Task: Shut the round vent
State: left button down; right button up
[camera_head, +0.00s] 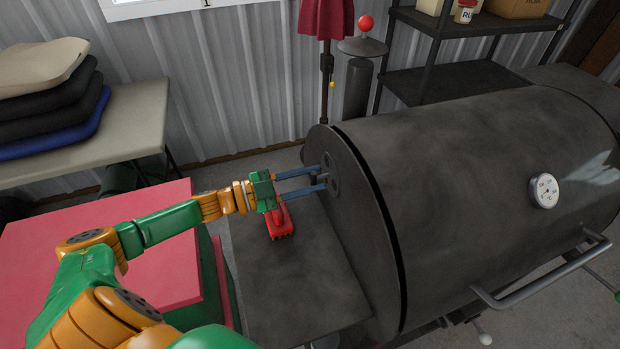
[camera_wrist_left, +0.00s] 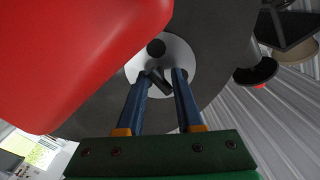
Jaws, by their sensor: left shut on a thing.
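The round vent (camera_head: 334,168) is a small disc on the flat left end of the big dark barrel smoker (camera_head: 470,190). In the left wrist view the vent (camera_wrist_left: 187,54) looks pale grey, with a dark round spot near its upper part. A short dark tab (camera_wrist_left: 159,83) stands on the disc between my fingers. My left gripper (camera_head: 325,178) reaches the vent from the left, its blue fingers at the disc. In the wrist view my left gripper (camera_wrist_left: 161,76) is shut on the tab. Its fingertips partly hide the vent in the head view. My right gripper is not in view.
A red thing (camera_head: 279,223) is below my gripper, above the dark side shelf (camera_head: 300,290). A large red surface (camera_wrist_left: 80,50) fills the wrist view's upper left. A handle bar (camera_head: 545,275) and gauge (camera_head: 544,190) are on the smoker's front. A metal rack (camera_head: 460,85) stands behind.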

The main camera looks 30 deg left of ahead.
pick_arm(q)
jog(key=c, duration=0.9)
grip_release()
jog(key=v, duration=0.7)
